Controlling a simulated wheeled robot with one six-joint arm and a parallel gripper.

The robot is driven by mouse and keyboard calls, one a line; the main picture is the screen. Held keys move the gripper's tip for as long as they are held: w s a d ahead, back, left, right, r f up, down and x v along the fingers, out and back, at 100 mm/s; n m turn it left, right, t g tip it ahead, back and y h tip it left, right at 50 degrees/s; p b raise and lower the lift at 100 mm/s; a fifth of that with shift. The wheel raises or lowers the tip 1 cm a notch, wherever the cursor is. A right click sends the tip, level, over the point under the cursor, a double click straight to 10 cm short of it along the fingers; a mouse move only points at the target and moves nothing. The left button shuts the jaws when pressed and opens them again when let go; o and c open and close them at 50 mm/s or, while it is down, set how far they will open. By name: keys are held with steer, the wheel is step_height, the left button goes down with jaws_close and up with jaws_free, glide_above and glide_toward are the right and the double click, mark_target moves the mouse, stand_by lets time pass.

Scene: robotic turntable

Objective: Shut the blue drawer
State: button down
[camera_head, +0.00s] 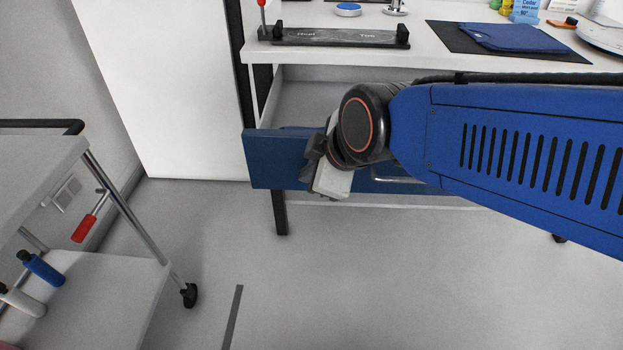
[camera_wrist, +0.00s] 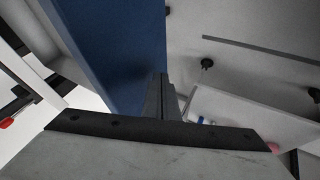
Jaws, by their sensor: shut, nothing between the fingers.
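The blue drawer (camera_head: 270,160) is under the white workbench, and its front stands out from the bench, so the drawer is open. Its metal handle (camera_head: 398,180) shows just below my arm. My gripper (camera_head: 312,168) is in front of the left half of the drawer front and hides part of it. In the wrist view the blue drawer front (camera_wrist: 115,40) fills the upper left. My gripper's fingers (camera_wrist: 162,98) are shut and empty, close beside the panel; I cannot tell whether they touch it.
The workbench (camera_head: 450,55) bears a black holder (camera_head: 335,37) and a folded blue cloth (camera_head: 515,38) on a dark mat. A white cart (camera_head: 100,290) with bottles and a red-handled tool (camera_head: 84,228) stands at left. The floor between cart and bench is clear.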

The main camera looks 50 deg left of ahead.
steer(key=shift+w+a, duration=0.3)
glide_above(316, 115)
stand_by(0.8)
stand_by(0.3)
